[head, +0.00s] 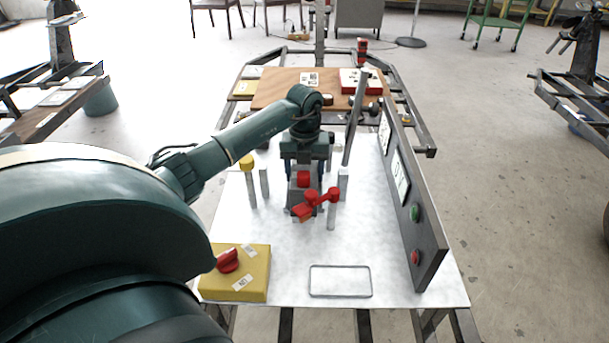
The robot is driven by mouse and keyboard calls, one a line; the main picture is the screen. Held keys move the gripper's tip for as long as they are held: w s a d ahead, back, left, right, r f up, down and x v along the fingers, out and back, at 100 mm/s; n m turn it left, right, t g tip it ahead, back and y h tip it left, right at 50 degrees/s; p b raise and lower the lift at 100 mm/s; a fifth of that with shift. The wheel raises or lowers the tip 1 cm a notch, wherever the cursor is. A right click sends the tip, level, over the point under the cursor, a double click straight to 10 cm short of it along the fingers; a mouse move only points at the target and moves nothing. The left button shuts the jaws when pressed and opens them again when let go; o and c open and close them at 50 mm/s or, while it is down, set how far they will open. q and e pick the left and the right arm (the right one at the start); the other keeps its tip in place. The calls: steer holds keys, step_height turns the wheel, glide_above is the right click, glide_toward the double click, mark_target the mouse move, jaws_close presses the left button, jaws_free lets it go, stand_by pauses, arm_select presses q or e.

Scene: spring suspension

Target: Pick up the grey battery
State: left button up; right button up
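A grey block with a red top (301,186), which looks like the grey battery, stands on the pale metal plate (340,260) near its middle. My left arm reaches in from the left, and its gripper (304,168) points down directly over and behind this block. The gripper's fingers are partly hidden and small, so I cannot tell whether they touch the block or how far apart they are. A red lever (318,197) on a grey post partly covers the block's right side. My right gripper does not show.
A yellow box with a red knob (238,272) sits at the plate's front left. A dark upright panel (415,215) with green and red buttons borders the right. A yellow-topped post (248,165) and a tall dark rod (355,118) stand nearby.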

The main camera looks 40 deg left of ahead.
arm_select(q)
jaws_close()
steer(key=shift+w+a+r, duration=0.1)
steer(key=shift+w+r, duration=0.05)
steer(key=shift+r, duration=0.1)
steer(key=shift+r, duration=0.1)
